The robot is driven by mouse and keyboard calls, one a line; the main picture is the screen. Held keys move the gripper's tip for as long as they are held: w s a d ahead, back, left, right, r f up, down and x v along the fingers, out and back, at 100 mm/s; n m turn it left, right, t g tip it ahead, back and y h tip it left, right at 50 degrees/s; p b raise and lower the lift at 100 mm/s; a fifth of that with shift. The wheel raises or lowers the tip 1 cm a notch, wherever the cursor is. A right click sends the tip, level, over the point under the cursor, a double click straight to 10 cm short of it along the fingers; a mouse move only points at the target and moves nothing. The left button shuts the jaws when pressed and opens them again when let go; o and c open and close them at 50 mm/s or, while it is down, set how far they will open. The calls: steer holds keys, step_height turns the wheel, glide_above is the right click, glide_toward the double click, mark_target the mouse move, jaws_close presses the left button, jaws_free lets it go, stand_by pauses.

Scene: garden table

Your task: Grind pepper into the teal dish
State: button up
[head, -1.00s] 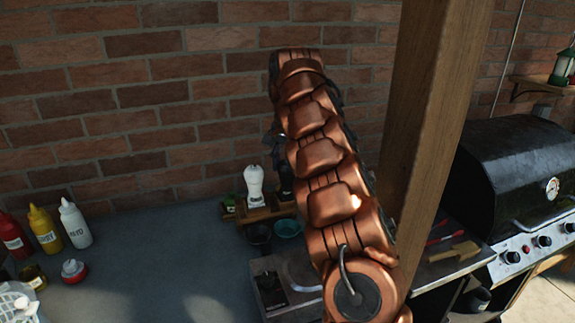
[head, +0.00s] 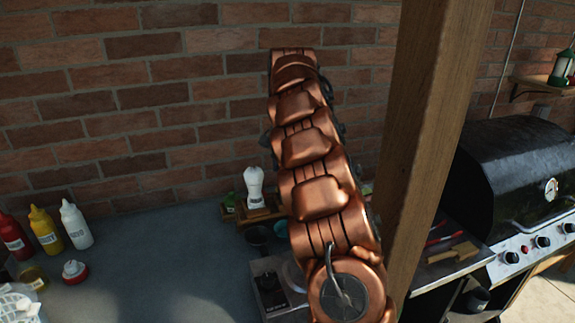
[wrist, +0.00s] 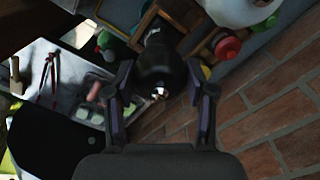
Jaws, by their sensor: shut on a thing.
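My gripper (wrist: 159,78) is shut on a dark pepper grinder (wrist: 156,62), seen nearly end-on between the two fingers in the wrist view. In the head view my own arm hides the gripper and the grinder.
A white mill (head: 254,186) stands at a wooden rack (head: 258,214) by the brick wall. Squeeze bottles (head: 45,231) stand at the left. A wooden post (head: 428,130) rises right of my arm, with a black grill (head: 515,170) beyond. The middle-left tabletop is clear.

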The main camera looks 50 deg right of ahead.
steer(key=shift+m+p, duration=0.55)
steer(key=shift+m, duration=1.15)
steer(key=m, duration=0.3)
steer(key=shift+f+m, duration=0.1)
steer(key=shift+m, duration=0.3)
steer(key=m+b, duration=0.2)
steer(key=m, duration=0.3)
steer(key=shift+m+b, duration=0.55)
steer(key=shift+m, duration=0.95)
steer(key=o, duration=1.2)
